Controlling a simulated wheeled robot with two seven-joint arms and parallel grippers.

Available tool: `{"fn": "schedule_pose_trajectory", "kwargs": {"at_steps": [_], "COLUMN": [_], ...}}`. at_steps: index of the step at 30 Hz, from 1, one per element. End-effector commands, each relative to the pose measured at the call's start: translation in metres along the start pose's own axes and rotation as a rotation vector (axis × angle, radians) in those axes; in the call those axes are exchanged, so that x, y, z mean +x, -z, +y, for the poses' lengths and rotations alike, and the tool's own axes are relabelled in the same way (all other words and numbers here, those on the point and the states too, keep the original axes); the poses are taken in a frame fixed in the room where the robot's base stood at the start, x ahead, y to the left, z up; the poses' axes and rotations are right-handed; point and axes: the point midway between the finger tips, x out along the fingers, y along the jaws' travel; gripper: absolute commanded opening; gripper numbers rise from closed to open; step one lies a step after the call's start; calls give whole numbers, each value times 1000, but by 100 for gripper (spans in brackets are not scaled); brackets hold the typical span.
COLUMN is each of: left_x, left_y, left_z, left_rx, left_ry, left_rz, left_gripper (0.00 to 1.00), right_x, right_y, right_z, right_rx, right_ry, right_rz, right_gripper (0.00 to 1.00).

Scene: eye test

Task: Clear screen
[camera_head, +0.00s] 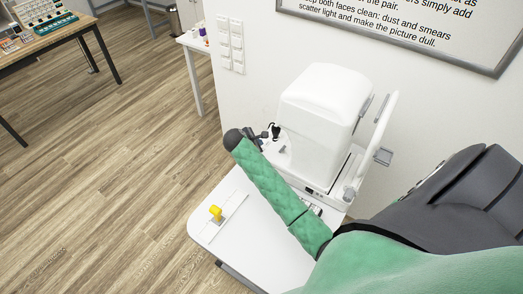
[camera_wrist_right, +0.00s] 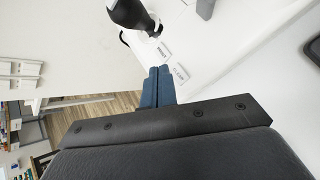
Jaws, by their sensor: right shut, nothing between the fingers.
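A white eye-test machine (camera_head: 318,105) stands on a white table (camera_head: 232,238) by the wall. My right gripper (camera_head: 264,135) is by the machine's left side in the head view, partly hidden by my green arm. In the right wrist view its blue fingers (camera_wrist_right: 158,70) are shut and empty. Just beyond the tips are two small labels, the lower one (camera_wrist_right: 181,73) seeming to read CLEAR and the upper one (camera_wrist_right: 164,50) too small to read surely. A black joystick knob (camera_wrist_right: 130,13) stands above them. I see no lit screen. Contact with the machine cannot be told. My left gripper is out of view.
A yellow knob-like thing (camera_head: 216,212) sits on the white table's front left part. A framed notice (camera_head: 420,28) and light switches (camera_head: 230,42) are on the wall. A wooden table (camera_head: 45,38) with items stands at the back left. The floor between is clear.

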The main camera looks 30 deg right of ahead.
Motion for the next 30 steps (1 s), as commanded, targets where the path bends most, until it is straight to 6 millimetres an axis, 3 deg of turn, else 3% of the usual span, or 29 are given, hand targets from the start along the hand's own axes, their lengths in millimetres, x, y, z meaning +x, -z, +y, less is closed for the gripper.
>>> {"fn": "schedule_pose_trajectory", "kwargs": {"at_steps": [14,30], "left_x": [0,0], "left_y": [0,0], "left_z": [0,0], "left_rx": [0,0], "left_ry": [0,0], "left_rz": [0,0], "left_gripper": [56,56], "right_x": [-26,-27], "right_y": [-19,-19], "right_z": [19,19], "right_rx": [0,-1], "right_ry": [0,0], "right_rz": [0,0], "right_gripper": [0,0]}}
